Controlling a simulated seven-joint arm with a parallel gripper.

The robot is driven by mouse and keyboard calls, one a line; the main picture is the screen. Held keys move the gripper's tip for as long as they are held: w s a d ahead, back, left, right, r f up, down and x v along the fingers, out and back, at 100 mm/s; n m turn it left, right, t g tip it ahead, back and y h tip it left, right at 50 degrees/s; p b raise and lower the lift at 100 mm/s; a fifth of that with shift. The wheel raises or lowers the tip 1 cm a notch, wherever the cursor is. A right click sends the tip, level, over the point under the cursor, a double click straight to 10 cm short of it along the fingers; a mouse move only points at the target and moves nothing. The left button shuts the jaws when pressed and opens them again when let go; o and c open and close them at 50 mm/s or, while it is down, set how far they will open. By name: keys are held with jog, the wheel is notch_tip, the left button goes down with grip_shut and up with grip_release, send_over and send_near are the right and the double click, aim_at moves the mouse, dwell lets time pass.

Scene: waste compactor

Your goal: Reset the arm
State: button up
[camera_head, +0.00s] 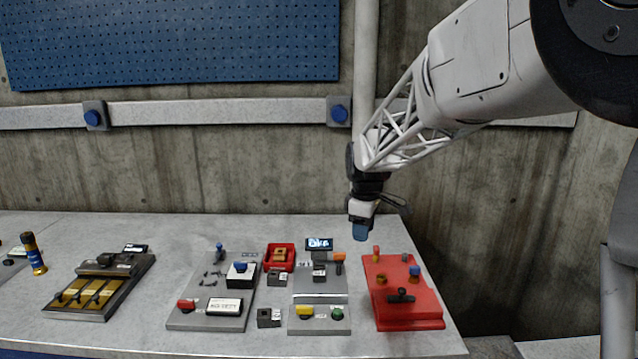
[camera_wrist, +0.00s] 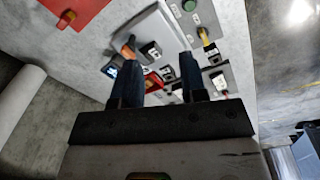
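My gripper (camera_head: 361,231) hangs from my arm above the back right part of the table, left of and above the red panel (camera_head: 410,316). In the wrist view my gripper (camera_wrist: 158,78) has its two dark blue fingers apart, with nothing between them. The fingers touch nothing that I can see. The grey panel with a small screen (camera_head: 319,244) and an orange-handled lever (camera_head: 336,260) lies below and left of the gripper. The orange lever also shows in the wrist view (camera_wrist: 128,48).
On the table (camera_head: 210,235) stand a red box (camera_head: 279,258), a grey panel with yellow and green buttons (camera_head: 319,319), a grey panel with switches (camera_head: 205,320) and a yellow slotted unit (camera_head: 85,294). A vertical pipe (camera_head: 366,75) rises behind. Air around the gripper is clear.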

jog(key=s+d+m, duration=0.2)
jog(key=s+m, duration=0.2)
jog(key=s, duration=0.9)
jog(key=s+d+m+t, duration=0.1)
jog(key=s+d+m, duration=0.2)
jog(key=s, duration=1.1)
jog(key=s+d+m+t, duration=0.1)
jog(key=s+m, duration=0.5)
jog(key=s, duration=0.8)
jog(key=shift+d+f, duration=0.45)
jog(key=shift+d, duration=0.25)
jog(key=shift+w, duration=0.1)
